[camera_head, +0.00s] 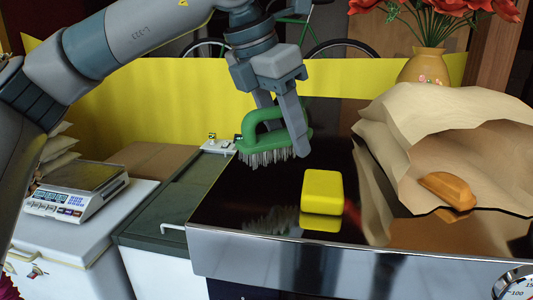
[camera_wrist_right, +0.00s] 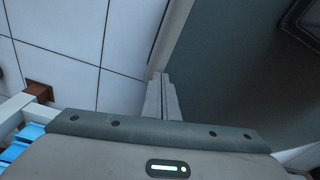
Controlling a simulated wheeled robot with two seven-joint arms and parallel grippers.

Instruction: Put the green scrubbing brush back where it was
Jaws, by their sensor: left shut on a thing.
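The green scrubbing brush (camera_head: 249,130) with grey bristles is held in my left gripper (camera_head: 284,130). The fingers are shut on its looped handle, and the bristles point down. The brush is above the glossy dark counter (camera_head: 230,205), with its reflection well below it, so it appears clear of the surface. My right gripper (camera_wrist_right: 163,98) shows in the right wrist view with its fingers together and nothing seen between them.
A yellow block (camera_head: 322,190) stands on the counter right of the brush. A paper bag (camera_head: 400,130) with a bread roll (camera_head: 449,189) lies at the right, a flower vase (camera_head: 424,66) behind it. A scale (camera_head: 75,190) stands left. The counter's front left is bare.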

